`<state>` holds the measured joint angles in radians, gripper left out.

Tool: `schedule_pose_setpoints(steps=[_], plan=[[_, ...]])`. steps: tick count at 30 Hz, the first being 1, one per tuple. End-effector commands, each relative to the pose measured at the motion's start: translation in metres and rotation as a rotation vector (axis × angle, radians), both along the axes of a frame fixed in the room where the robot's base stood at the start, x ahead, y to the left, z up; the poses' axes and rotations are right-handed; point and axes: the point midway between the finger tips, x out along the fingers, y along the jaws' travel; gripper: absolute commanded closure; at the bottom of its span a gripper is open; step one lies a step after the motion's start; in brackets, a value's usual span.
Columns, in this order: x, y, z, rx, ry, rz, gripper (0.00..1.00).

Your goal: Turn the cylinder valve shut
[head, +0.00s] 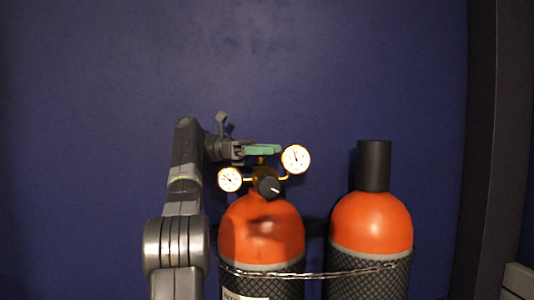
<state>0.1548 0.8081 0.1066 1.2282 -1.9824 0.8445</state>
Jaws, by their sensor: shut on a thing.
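The left orange cylinder (262,232) stands upright in the head view. At its top are a brass regulator with two white gauges, one at the left (230,179) and one at the right (295,159), and a black knob (268,187). A green valve handle (263,149) lies about level above the regulator. My gripper (243,150) reaches in from the left and is shut on the left end of the green handle. The fingertips and the valve stem are partly hidden.
A second orange cylinder (371,222) with a black cap (374,166) stands upright to the right. A chain (320,275) runs across both cylinders. A dark blue wall (400,70) is behind, and a dark post (488,150) stands at the right. The space above the cylinders is clear.

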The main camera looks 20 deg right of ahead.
Motion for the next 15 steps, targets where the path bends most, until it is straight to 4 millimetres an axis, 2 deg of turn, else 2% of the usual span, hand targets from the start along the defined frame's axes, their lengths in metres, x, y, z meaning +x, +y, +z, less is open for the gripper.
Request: schedule_pose_setpoints(steps=[8, 9, 12, 15], plan=[[0.0001, 0.0000, 0.0000, 0.001, 0.001, 0.000, 0.74], [0.0001, 0.0000, 0.0000, 0.001, 0.001, 0.001, 0.48], [0.0001, 0.0000, -0.0001, 0.001, 0.001, 0.001, 0.30], [0.0002, 0.0000, -0.0001, 0.001, 0.001, 0.001, 0.30]])
